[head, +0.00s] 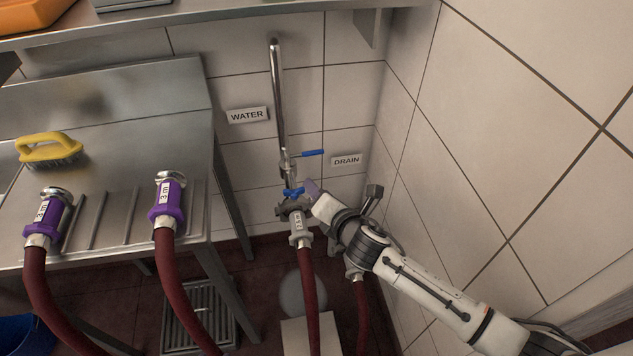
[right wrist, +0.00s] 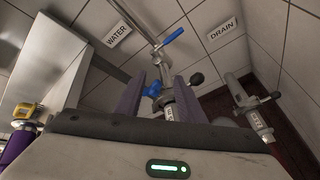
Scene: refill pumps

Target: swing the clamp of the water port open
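A blue handle (head: 293,191) sits just above the clamp. My right gripper (head: 312,196) is at the clamp from the right. In the right wrist view its fingers (right wrist: 160,104) stand apart, with the port's coupling between and beyond them; contact cannot be told. A black-knobbed lever (right wrist: 197,79) sticks out right of the port there. Whether the clamp is shut is unclear. My left gripper is out of view.
The drain port (right wrist: 243,103) is close on the right, with its own dark lever; my arm partly hides it in the head view. The tiled wall (head: 480,130) is near my right arm. Two purple-collared hoses (head: 167,200) lie on the steel counter with a yellow brush (head: 48,148).

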